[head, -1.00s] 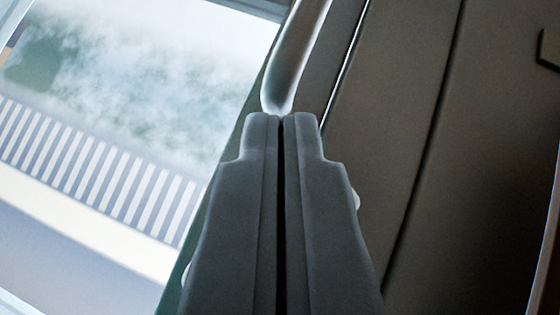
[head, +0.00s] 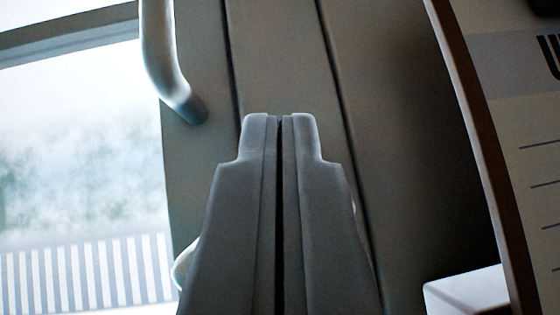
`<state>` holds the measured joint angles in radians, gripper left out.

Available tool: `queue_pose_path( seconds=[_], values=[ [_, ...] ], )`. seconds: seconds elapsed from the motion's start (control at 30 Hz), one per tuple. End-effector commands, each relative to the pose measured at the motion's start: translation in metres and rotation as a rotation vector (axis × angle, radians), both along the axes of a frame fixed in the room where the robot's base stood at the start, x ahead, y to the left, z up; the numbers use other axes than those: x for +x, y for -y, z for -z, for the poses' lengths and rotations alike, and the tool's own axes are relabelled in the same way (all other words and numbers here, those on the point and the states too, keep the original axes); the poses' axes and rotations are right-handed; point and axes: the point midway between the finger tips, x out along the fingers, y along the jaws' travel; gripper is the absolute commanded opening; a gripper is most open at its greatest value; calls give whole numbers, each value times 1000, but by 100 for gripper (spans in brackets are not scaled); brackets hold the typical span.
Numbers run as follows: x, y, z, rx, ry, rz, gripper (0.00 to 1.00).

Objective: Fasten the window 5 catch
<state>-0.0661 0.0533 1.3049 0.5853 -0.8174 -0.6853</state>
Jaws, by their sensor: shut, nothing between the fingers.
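A silver curved catch lever (head: 160,60) shows at the upper left, in front of the dark window frame (head: 200,170). It runs down from the top edge and bends right to a rounded tip. Its upper part is out of view. My gripper (head: 279,118) is shut and empty. Its fingertips appear to the right of the lever's tip, with a gap between them in the picture. A pale rounded part (head: 184,264) is mostly hidden behind my gripper's left side; I cannot tell what it is.
The bright window pane (head: 75,170) is on the left. Dark panels with vertical seams fill the middle. A brown-edged board (head: 535,170) with ruled lines stands at the right. A white block (head: 470,292) is at the lower right.

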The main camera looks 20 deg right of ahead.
Motion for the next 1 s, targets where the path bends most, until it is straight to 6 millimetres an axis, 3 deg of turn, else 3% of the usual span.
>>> queue_pose_path(
  seconds=[0.73,1.0],
  values=[
    [-5,3,14,93,39,0,0],
    [-25,-13,41,94,38,-2,0]
  ],
)
